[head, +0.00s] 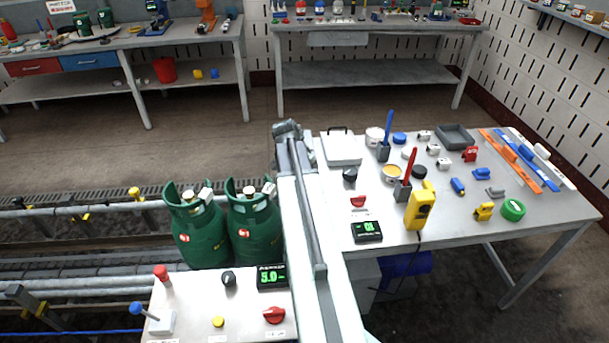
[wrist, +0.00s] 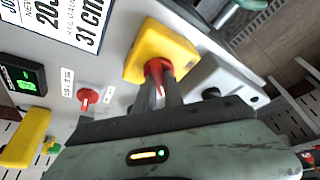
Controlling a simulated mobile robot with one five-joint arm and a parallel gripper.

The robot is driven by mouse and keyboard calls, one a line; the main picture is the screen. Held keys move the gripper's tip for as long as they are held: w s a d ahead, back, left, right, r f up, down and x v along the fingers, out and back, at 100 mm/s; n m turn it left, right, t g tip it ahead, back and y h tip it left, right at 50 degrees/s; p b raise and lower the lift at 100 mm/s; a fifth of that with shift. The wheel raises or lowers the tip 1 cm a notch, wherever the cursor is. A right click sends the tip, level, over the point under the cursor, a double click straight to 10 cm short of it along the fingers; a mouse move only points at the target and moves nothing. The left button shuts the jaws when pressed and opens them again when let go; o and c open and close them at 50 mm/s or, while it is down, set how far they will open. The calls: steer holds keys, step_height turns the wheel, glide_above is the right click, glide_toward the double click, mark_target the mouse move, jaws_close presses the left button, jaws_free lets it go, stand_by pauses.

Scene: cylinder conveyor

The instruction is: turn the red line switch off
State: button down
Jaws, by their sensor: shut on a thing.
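In the wrist view, a red switch handle (wrist: 157,70) sits on a square yellow plate (wrist: 180,45) mounted on a pale panel. My gripper (wrist: 160,92) is shut on this red handle, one dark finger on each side. The handle points down the picture, between the fingers. A smaller red knob (wrist: 87,97) with a small label sits to the left on the same panel, apart from my gripper. In the head view I cannot make out the yellow plate or my fingertips. Red knobs show there on the right table (head: 358,201) and the front panel (head: 274,315).
A green-digit display (wrist: 27,80) is left of the small knob in the wrist view. In the head view, two green gas cylinders (head: 255,225) stand left of my arm. The right table (head: 475,235) carries many small items, including a yellow handheld unit (head: 420,208).

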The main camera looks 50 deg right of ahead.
steer(key=shift+a, duration=0.1)
steer(key=c, duration=1.4)
jaws_free()
steer(key=shift+w, duration=0.1)
steer(key=shift+c, duration=0.2)
steer(key=p+v, duration=0.7)
steer(key=shift+r, duration=0.4)
steer(key=shift+a, duration=0.1)
